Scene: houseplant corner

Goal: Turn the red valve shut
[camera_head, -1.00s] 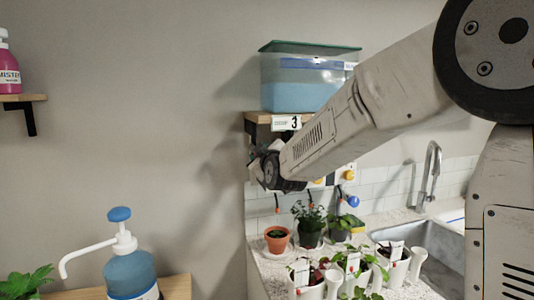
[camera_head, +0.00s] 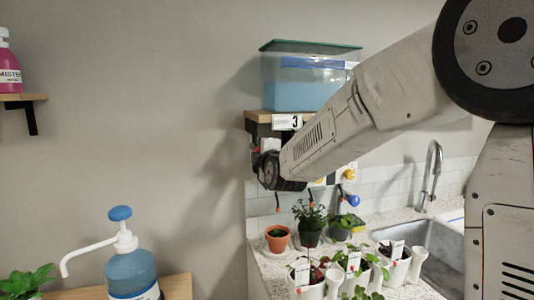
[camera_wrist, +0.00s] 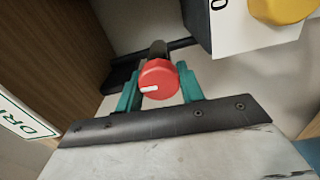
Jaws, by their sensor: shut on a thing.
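The red valve (camera_wrist: 158,79) is a round knob with a white mark on its face, which points left in the wrist view. My gripper (camera_wrist: 160,88) has its two teal fingers on either side of the knob, shut on it. A dark pipe or stem shows behind the knob. In the head view my gripper (camera_head: 256,160) is under the wall shelf at the end of my arm, and the red valve is hidden there.
A yellow knob (camera_wrist: 282,8) on a white-faced box is close at the upper right of the wrist view. A lidded blue tank (camera_head: 306,78) stands on the shelf above my wrist, marked 3. Potted plants (camera_head: 310,222) stand on the counter below, beside the sink (camera_head: 432,248).

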